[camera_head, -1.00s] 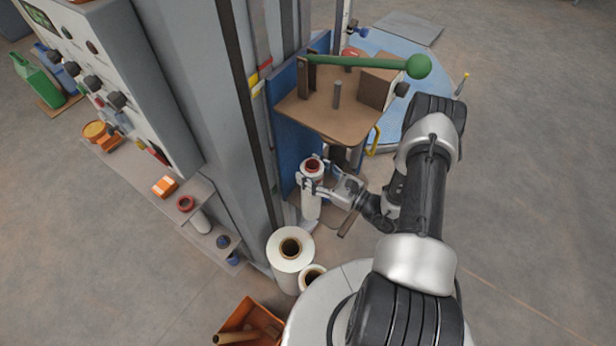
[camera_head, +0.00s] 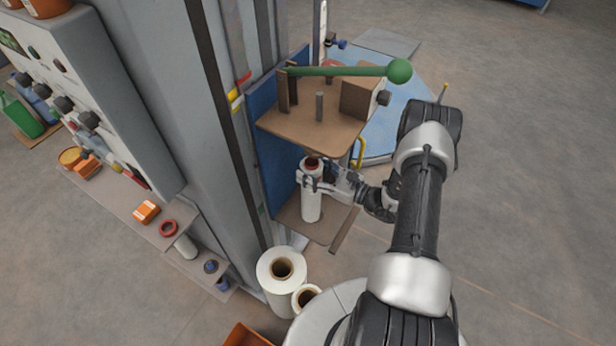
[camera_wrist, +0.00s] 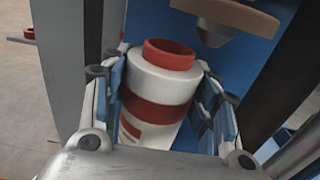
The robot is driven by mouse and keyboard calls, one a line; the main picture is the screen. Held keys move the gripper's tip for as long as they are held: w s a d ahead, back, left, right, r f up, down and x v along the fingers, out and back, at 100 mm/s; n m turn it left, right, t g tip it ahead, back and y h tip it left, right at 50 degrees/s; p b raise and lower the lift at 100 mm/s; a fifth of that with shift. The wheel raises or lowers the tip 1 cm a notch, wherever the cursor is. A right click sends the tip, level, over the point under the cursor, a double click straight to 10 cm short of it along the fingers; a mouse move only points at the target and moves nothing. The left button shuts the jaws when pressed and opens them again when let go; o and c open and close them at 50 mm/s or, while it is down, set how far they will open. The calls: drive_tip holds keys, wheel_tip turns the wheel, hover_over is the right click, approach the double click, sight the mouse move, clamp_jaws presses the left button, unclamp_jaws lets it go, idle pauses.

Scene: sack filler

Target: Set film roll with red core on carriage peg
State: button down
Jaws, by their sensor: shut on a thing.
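The film roll, white with a red core (camera_head: 311,205), is upright in my gripper (camera_head: 311,184) in the head view. In the wrist view the roll (camera_wrist: 160,82) has a red band, and its red core sticks out of the top, between the blue-padded fingers (camera_wrist: 165,105). My gripper is shut on it. The roll is over the brown lower plate (camera_head: 338,217) beside a blue back panel; I cannot tell whether it touches the plate. A grey upright peg (camera_head: 319,106) stands on the brown upper plate (camera_head: 290,122). No peg shows under the roll.
A green-knobbed lever (camera_head: 345,71) crosses above the upper plate. A tapered part (camera_wrist: 220,28) hangs near the roll's top in the wrist view. White rolls (camera_head: 281,272) stand below. A grey column (camera_head: 205,130) and a shelf (camera_head: 120,195) are on the left.

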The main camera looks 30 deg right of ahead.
sight(317, 163)
drive_tip(key=shift+w+d+b, duration=0.45)
drive_tip(key=shift+d, duration=0.2)
drive_tip(key=shift+w+d+b, duration=0.4)
drive_tip(key=shift+w+d, duration=0.05)
drive_tip(key=shift+d, duration=0.2)
